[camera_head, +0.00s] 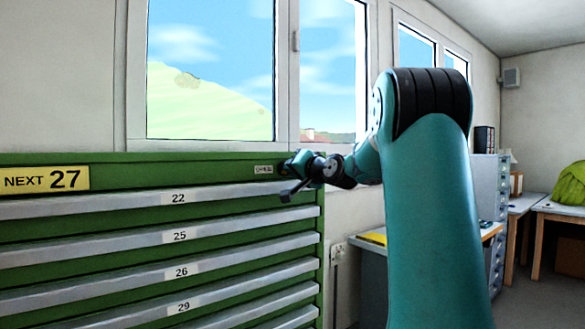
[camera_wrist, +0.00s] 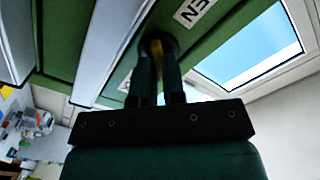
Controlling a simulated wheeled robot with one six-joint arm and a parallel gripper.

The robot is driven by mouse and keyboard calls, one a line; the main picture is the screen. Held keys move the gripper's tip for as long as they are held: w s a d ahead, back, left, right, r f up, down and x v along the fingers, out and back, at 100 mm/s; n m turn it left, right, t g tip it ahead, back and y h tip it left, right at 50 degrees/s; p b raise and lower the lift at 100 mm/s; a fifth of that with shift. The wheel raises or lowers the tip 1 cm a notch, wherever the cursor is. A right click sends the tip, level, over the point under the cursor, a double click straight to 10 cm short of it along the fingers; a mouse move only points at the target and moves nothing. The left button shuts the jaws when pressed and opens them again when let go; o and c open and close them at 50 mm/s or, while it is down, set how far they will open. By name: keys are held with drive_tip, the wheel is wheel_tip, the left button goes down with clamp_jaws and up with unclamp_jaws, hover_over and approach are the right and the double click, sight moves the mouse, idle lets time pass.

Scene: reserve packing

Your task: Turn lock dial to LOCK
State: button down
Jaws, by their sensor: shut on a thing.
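The lock dial (camera_wrist: 164,37) is a dark round knob with a yellow mark on the green cabinet front, seen in the wrist view. My gripper (camera_wrist: 158,66) has its two fingers closed on the dial, one on each side of the yellow part. In the head view my gripper (camera_head: 290,168) is at the cabinet's top right corner and hides most of the dial. A small white label (camera_head: 263,169) sits just left of it, too small to read surely; in the wrist view the letters "EN" show on the label (camera_wrist: 192,12).
The green cabinet (camera_head: 150,173) has several drawers with pale handles, numbered 22, 25, 26 and 29, all seemingly shut. A yellow sign (camera_head: 45,180) reads "NEXT 27". Windows are behind. A desk (camera_head: 375,238) stands to the right, past my arm.

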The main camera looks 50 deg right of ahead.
drive_tip(key=shift+f+m, duration=0.15)
drive_tip(key=shift+m, duration=0.15)
drive_tip(key=c, duration=1.2)
unclamp_jaws()
drive_tip(key=b+v, duration=0.4)
drive_tip(key=v, duration=1.3)
drive_tip(key=shift+s, duration=0.2)
